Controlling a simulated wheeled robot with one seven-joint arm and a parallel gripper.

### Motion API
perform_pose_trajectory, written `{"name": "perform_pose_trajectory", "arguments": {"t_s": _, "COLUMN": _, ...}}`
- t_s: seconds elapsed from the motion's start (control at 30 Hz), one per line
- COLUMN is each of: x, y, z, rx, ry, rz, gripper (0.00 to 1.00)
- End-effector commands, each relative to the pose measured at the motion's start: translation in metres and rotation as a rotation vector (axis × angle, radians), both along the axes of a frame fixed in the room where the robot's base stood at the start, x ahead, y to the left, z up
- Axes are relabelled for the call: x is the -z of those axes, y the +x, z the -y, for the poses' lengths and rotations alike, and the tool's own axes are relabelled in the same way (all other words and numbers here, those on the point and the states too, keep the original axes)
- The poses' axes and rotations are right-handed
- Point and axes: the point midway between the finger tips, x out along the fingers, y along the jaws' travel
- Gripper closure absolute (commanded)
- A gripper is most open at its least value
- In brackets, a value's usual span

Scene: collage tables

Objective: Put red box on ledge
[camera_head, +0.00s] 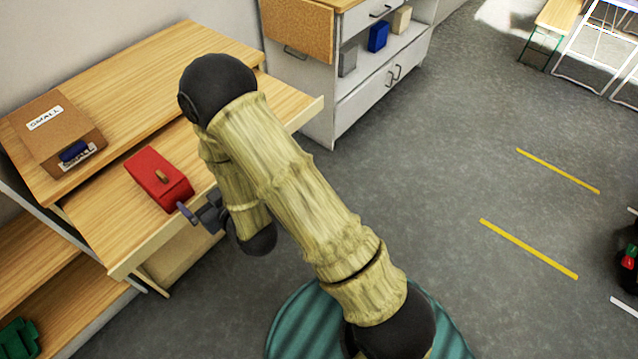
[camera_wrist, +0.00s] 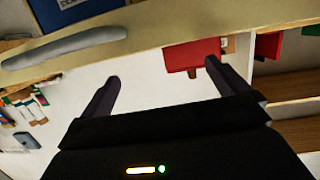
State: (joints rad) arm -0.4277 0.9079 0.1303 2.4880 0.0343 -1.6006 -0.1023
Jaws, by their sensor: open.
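A red shape (camera_wrist: 190,53), apparently the box, shows beyond the right finger. Part of the desk is hidden behind my arm.
A white cabinet (camera_head: 345,105) behind holds a blue box (camera_head: 378,37) and grey and tan blocks. A green item (camera_head: 18,338) is low at left. Floor at right is largely clear.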

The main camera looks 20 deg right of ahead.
Motion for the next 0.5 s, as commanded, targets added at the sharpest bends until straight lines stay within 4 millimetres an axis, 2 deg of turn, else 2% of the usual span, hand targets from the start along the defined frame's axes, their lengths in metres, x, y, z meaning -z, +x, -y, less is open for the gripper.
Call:
{"name": "perform_pose_trajectory", "arguments": {"t_s": 0.1, "x": -0.009, "y": 0.013, "z": 0.023, "rx": 0.04, "ry": -0.051, "rz": -0.095, "gripper": 0.0}}
{"name": "perform_pose_trajectory", "arguments": {"t_s": 0.23, "x": -0.016, "y": 0.018, "z": 0.052, "rx": 0.086, "ry": -0.108, "rz": -0.214, "gripper": 0.0}}
{"name": "perform_pose_trajectory", "arguments": {"t_s": 0.37, "x": -0.024, "y": 0.016, "z": 0.084, "rx": 0.137, "ry": -0.157, "rz": -0.338, "gripper": 0.0}}
{"name": "perform_pose_trajectory", "arguments": {"t_s": 0.5, "x": -0.035, "y": 0.004, "z": 0.12, "rx": 0.198, "ry": -0.201, "rz": -0.478, "gripper": 0.0}}
